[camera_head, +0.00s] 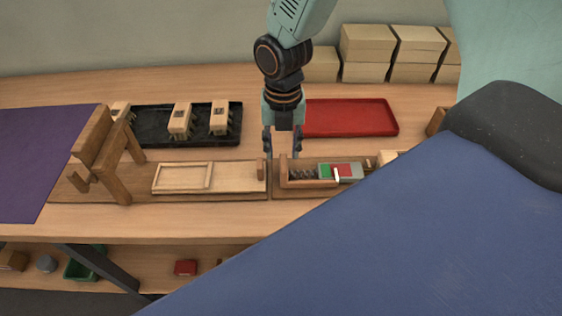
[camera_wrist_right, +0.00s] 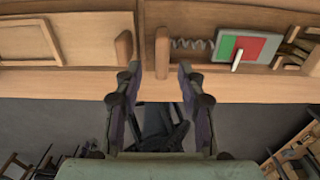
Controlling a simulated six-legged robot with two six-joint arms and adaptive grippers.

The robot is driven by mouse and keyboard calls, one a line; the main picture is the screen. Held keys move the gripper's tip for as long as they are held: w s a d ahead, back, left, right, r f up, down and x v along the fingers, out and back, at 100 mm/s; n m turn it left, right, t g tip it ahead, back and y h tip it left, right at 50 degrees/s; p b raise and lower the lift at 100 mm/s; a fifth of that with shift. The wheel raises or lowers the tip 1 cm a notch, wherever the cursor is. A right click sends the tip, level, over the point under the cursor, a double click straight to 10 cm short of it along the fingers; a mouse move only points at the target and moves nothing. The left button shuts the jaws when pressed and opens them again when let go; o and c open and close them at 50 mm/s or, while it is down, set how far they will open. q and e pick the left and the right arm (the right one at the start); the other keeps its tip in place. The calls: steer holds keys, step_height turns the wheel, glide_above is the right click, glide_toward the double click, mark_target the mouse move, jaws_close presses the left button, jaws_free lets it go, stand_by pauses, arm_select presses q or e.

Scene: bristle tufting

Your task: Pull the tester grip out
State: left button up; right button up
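The tester is a shallow wooden tray (camera_head: 300,185) with a dark coil spring, a green and red scale plate (camera_head: 341,171) and a white pointer (camera_head: 337,174). Its grip appears to be the upright wooden post (camera_head: 283,167) at the tray's left end; it also shows in the right wrist view (camera_wrist_right: 162,52). My right gripper (camera_head: 283,154) points down over this post, fingers apart and empty. In the wrist view the post shows between the fingertips (camera_wrist_right: 160,68); whether they touch it I cannot tell. My left gripper is out of view.
A second wooden post (camera_head: 261,169) stands close left, at the end of a framed board (camera_head: 225,186). A red tray (camera_head: 350,118) and a black tray (camera_head: 155,127) with brush blocks lie behind. A large blue surface (camera_head: 400,240) hides the lower right.

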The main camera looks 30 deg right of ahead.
mark_target(282, 162)
steer(key=f, duration=0.4)
steer(key=shift+s+a+f+b, duration=0.15)
steer(key=shift+s+f+b, duration=0.05)
steer(key=shift+f+b, duration=0.2)
steer(key=shift+w+f, duration=0.2)
steer(key=shift+f, duration=0.2)
steer(key=shift+c, duration=0.3)
